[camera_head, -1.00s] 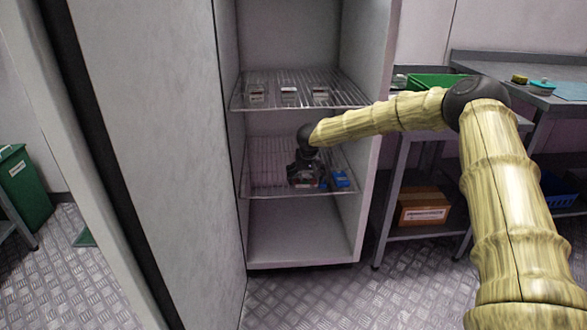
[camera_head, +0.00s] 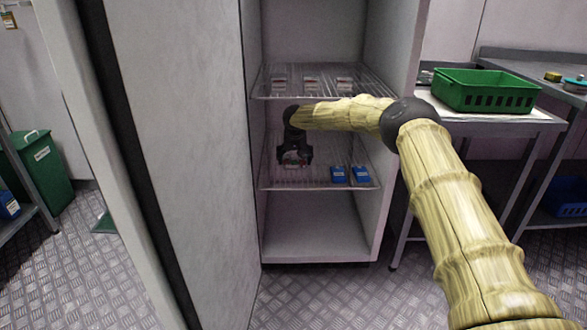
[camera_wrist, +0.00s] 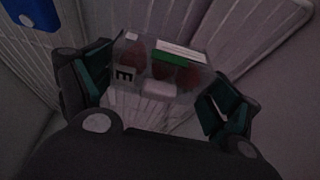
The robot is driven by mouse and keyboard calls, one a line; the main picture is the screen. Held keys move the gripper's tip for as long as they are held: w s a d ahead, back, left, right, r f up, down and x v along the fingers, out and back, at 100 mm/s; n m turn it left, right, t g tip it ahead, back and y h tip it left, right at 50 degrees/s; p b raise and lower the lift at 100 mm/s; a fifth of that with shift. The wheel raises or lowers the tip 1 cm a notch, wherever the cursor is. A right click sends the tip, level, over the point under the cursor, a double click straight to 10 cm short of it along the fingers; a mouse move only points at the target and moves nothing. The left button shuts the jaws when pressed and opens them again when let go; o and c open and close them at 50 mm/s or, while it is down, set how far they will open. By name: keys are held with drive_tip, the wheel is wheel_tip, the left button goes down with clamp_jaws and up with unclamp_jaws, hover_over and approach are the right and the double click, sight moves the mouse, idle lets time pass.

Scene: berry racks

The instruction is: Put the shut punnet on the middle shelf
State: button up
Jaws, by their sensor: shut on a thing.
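My gripper (camera_head: 294,150) is inside the open cabinet, over the left part of the middle wire shelf (camera_head: 315,183). It is shut on a clear punnet (camera_wrist: 158,72) with dark red berries, a green and white label and a black letter mark. In the wrist view the punnet sits between the two green-padded fingers, and its lid looks shut. The punnet shows small and partly hidden under the gripper in the head view (camera_head: 292,160). I cannot tell whether its base touches the shelf wires.
Two blue boxes (camera_head: 338,174) (camera_head: 361,174) stand at the right of the middle shelf. Three clear punnets (camera_head: 311,83) stand on the upper wire shelf (camera_head: 318,96), just above my arm. A green crate (camera_head: 487,91) is on the table at right. Between gripper and boxes the shelf is clear.

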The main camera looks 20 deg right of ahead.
sight(293, 165)
drive_tip(key=shift+w+a, duration=0.15)
drive_tip(key=shift+w, duration=0.1)
drive_tip(key=shift+f+b, duration=0.8)
drive_tip(key=shift+f, duration=1)
drive_tip(key=o, duration=0.8)
